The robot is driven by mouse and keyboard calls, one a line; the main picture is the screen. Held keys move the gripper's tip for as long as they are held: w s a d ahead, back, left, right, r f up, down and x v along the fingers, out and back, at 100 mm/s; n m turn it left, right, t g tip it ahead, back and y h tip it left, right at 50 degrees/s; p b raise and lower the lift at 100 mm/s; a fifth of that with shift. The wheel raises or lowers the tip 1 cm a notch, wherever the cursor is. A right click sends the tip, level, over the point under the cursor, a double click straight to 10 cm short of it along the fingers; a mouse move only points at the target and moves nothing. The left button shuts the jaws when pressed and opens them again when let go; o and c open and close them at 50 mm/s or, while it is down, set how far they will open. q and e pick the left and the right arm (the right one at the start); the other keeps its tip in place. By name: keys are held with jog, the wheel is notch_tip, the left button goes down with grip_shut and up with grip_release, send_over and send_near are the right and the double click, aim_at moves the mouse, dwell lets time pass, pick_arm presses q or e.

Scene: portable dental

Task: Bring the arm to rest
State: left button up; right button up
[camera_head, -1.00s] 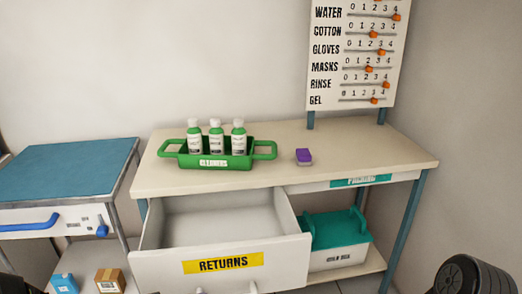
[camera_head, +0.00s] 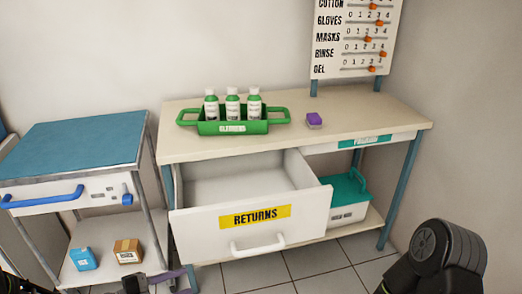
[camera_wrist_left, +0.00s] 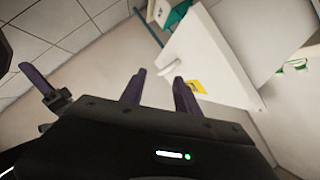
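My left gripper (camera_head: 168,278) shows at the bottom edge of the head view, below and left of the open drawer (camera_head: 310,213), apart from it. In the left wrist view its two purple fingers (camera_wrist_left: 160,92) stand apart with nothing between them; the drawer shows beyond them, tilted. A black link of my right arm (camera_head: 440,258) shows at the lower right of the head view. My right gripper cannot be made out there. Another purple finger-like part (camera_wrist_left: 38,80) shows at the left of the left wrist view; I cannot tell what it belongs to.
The RETURNS drawer juts from the bench (camera_head: 395,112) and looks empty inside. A green caddy (camera_head: 275,122) with three bottles and a purple item (camera_head: 314,120) sit on top. A teal-lidded box (camera_head: 349,205) is below. A blue-topped cart (camera_head: 75,147) stands left.

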pick_arm(q)
jog(key=w+a+f+n+t+y, duration=0.2)
jog(key=w+a+f+n+y, duration=0.25)
jog(key=n, duration=0.35)
jog(key=s+d+f+n+g+y, duration=0.2)
jog(key=s+f+n+y, duration=0.1)
jog(key=f+n, duration=0.55)
jog(key=s+d+f+n+g, duration=0.35)
jog(key=s+d+f, duration=0.3)
jog(key=s, duration=0.35)
jog(key=s+d+f+n+g, duration=0.3)
jog(key=s+d+f+g, duration=0.2)
jog(key=s+d, duration=0.4)
notch_tip(320, 180, up, 19)
jog(key=s+p, duration=0.1)
jog(key=p, duration=1.7)
jog(key=shift+f, duration=0.15)
jog(key=shift+s+d, duration=0.1)
